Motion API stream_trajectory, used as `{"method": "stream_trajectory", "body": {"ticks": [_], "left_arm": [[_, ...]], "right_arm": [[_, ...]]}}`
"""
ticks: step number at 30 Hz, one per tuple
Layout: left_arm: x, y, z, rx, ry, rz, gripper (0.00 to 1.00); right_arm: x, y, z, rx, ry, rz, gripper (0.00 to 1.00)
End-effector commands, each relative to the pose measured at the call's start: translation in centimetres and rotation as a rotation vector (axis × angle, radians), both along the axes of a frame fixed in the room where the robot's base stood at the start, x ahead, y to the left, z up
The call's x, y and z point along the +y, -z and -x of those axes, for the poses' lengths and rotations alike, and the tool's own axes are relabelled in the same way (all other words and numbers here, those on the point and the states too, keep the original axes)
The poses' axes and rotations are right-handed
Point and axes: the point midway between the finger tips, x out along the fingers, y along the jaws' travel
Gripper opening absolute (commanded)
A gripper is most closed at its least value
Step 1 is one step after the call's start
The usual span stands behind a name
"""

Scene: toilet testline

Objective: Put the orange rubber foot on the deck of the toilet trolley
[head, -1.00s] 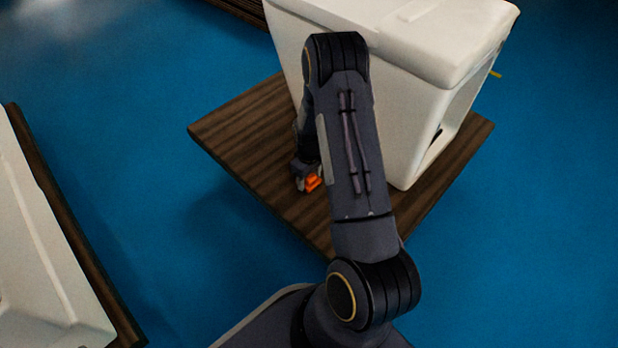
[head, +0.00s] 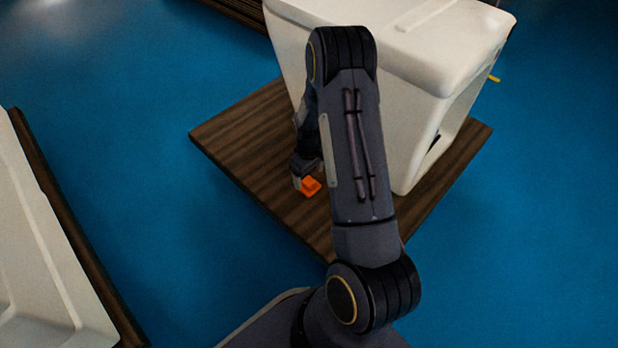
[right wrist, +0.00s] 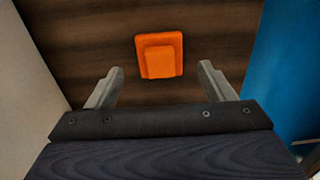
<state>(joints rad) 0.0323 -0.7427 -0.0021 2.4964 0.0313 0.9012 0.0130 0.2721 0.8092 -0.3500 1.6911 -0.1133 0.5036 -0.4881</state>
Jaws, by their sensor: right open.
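The orange rubber foot (head: 311,187) lies on the brown wooden deck of the toilet trolley (head: 240,135), near its front corner. It also shows in the right wrist view (right wrist: 160,56), flat on the wood, just beyond the fingertips. My right gripper (head: 305,177) is right by the foot in the head view, partly hidden by my own arm. In the right wrist view the right gripper (right wrist: 162,80) has its two fingers wide apart with nothing between them. My left gripper is in neither view.
A white toilet (head: 405,90) stands on the deck, right behind my right arm. Another white ceramic piece (head: 40,250) on a dark wooden board is at the left. Blue floor (head: 130,120) lies open between them. A further slatted wooden edge is at the top.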

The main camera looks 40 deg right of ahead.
Motion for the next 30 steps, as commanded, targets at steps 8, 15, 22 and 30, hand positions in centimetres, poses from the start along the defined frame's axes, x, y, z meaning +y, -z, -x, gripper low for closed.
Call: {"method": "stream_trajectory", "body": {"ticks": [8, 15, 22, 30], "left_arm": [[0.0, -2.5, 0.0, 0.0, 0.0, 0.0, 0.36], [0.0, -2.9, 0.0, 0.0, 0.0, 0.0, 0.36], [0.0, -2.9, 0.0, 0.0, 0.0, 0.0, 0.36], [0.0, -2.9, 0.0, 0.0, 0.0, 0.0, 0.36]], "right_arm": [[0.0, -6.0, 0.0, -0.001, 0.0, 0.001, 0.76], [0.3, -8.5, 0.0, -0.012, 0.011, -0.008, 0.76], [4.6, -18.1, 1.7, -0.146, 0.113, -0.115, 0.76], [12.8, -29.4, 9.7, -0.326, 0.196, -0.286, 0.76]]}}
